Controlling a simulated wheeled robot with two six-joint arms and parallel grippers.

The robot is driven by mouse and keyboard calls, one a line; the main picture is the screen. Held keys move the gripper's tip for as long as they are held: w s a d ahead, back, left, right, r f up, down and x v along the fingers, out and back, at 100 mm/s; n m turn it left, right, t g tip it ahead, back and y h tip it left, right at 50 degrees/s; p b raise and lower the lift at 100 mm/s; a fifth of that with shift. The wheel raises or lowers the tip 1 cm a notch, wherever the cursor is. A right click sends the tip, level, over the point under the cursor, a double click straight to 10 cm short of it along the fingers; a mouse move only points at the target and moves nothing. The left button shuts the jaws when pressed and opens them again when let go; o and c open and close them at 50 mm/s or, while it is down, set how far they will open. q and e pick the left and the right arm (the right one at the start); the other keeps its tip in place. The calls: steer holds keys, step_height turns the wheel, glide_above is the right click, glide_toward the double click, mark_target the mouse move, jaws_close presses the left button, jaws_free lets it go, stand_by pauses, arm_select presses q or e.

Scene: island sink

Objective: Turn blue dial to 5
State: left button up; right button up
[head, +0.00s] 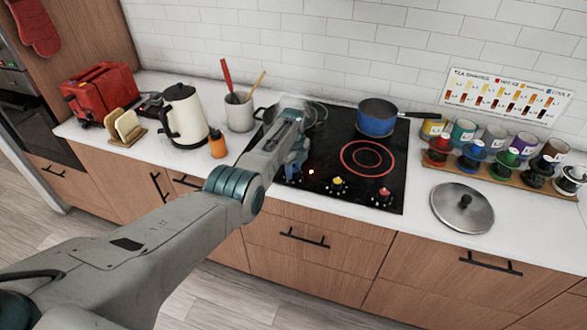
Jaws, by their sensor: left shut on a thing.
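The black cooktop (368,182) is set in the white counter, with a row of dials along its front edge. My left gripper (293,172) reaches down over the front left of the cooktop. It is shut on the blue dial, which is mostly hidden behind the gripper and wrist, so its setting cannot be read. A yellow dial (337,184) and a red dial (383,194) stand to the right of it, apart from the gripper. My right gripper is not in view.
A blue pan (376,120) stands on the back right of the cooktop. A glowing red ring (367,159) marks a burner in front of it. A steel lid (462,207) lies to the right. A white kettle (184,116) and orange bottle (217,143) stand left.

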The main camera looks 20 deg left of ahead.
mark_target(294, 170)
arm_select(q)
steer(key=shift+w+r, duration=0.1)
steer(key=shift+r, duration=0.05)
steer(key=o, duration=1)
steer(key=shift+c, duration=0.2)
steer(key=shift+r, duration=0.35)
step_height(294, 170, up, 10)
steer(key=b, duration=0.1)
steer(key=shift+b, duration=0.4)
steer(key=shift+f, duration=0.1)
